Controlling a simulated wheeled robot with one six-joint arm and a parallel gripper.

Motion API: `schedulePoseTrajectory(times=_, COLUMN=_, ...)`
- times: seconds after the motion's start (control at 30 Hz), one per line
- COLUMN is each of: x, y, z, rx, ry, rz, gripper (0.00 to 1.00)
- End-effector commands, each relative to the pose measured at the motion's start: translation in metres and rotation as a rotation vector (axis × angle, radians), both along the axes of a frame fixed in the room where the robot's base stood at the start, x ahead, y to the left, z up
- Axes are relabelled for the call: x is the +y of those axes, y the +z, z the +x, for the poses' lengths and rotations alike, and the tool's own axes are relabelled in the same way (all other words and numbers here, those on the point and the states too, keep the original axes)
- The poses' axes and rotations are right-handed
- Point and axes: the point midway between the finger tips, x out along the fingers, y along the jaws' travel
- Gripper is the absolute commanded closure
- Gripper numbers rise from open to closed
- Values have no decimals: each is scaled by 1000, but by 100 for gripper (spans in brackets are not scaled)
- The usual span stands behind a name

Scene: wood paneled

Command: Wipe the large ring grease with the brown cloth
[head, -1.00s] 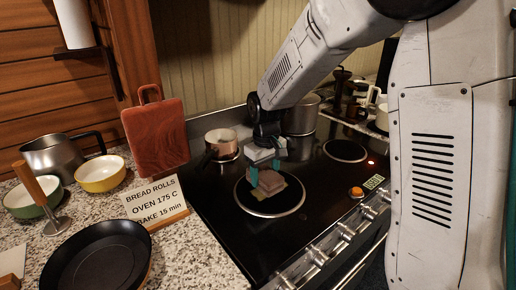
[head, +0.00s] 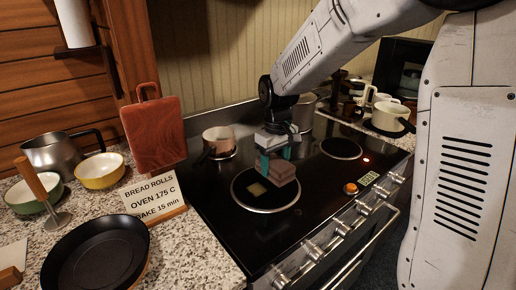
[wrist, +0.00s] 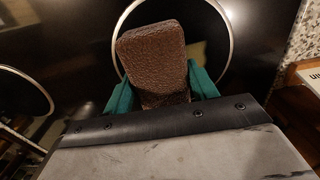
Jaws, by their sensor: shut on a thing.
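The large ring (head: 262,207) is the front burner zone on the black cooktop. A small yellowish grease patch (head: 257,190) lies inside it, left of its middle. My gripper (head: 274,160), with teal fingers, is shut on the folded brown cloth (head: 284,172) over the right and back part of the ring. I cannot tell whether the cloth touches the glass. In the wrist view the brown cloth (wrist: 152,60) stands between the fingers and hides part of the ring (wrist: 231,40). The grease patch (wrist: 197,50) shows dimly beside it.
A copper pan (head: 219,142) stands on the cooktop behind left, and a metal pot (head: 303,113) behind my gripper. A smaller ring (head: 341,148) at right is bare. A recipe sign (head: 154,197) and a black skillet (head: 97,254) are on the left counter.

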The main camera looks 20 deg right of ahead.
Motion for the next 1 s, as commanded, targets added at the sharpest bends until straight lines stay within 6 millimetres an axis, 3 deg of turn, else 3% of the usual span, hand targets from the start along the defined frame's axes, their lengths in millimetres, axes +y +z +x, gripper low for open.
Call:
schedulePoseTrajectory(times=0.43, x=-1, y=39, z=1, rx=-2, ry=-2, rz=0, gripper=64)
schedulePoseTrajectory(times=1.0, x=-1, y=42, z=0, rx=-1, ry=-2, rz=0, gripper=64)
